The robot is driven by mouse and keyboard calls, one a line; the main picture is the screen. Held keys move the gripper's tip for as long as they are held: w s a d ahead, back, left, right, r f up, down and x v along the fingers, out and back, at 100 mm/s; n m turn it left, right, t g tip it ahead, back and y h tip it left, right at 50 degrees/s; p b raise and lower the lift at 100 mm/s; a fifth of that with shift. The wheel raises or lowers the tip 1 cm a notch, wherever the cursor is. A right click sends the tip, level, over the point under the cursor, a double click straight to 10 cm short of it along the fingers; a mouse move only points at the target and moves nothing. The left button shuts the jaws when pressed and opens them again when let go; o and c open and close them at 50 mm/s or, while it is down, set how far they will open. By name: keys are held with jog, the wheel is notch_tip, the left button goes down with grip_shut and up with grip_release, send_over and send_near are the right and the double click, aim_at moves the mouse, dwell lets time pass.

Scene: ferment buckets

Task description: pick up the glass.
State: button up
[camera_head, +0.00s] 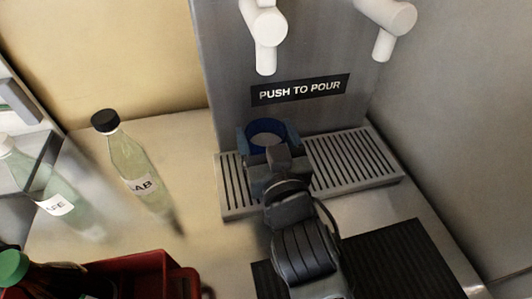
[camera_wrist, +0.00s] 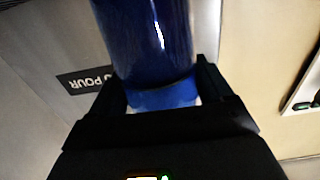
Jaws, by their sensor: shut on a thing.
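The glass is a dark blue tumbler (camera_head: 266,131) over the left part of the grooved drip tray in the head view, its round rim facing up toward the camera. It fills the upper middle of the wrist view (camera_wrist: 150,45). My gripper (camera_head: 268,142) has its two fingers on either side of the glass and is shut on it. In the wrist view the gripper (camera_wrist: 163,97) holds the glass between its black fingers, with a lighter blue band at the finger level. I cannot tell whether the glass touches the tray.
The drip tray (camera_head: 349,163) stands below two white taps (camera_head: 266,45) and a "PUSH TO POUR" label (camera_head: 300,89). A black-capped bottle (camera_head: 133,165) stands left. A red crate (camera_head: 150,268) with a green-capped bottle (camera_head: 14,268) is at lower left. A black mat (camera_head: 405,262) lies right.

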grip_shut()
jog(key=shift+r, duration=0.5)
jog(key=s+d+r+b, duration=0.1)
jog(key=s+d+r, duration=0.2)
jog(key=d+r, duration=0.7)
jog(key=shift+d, duration=0.65)
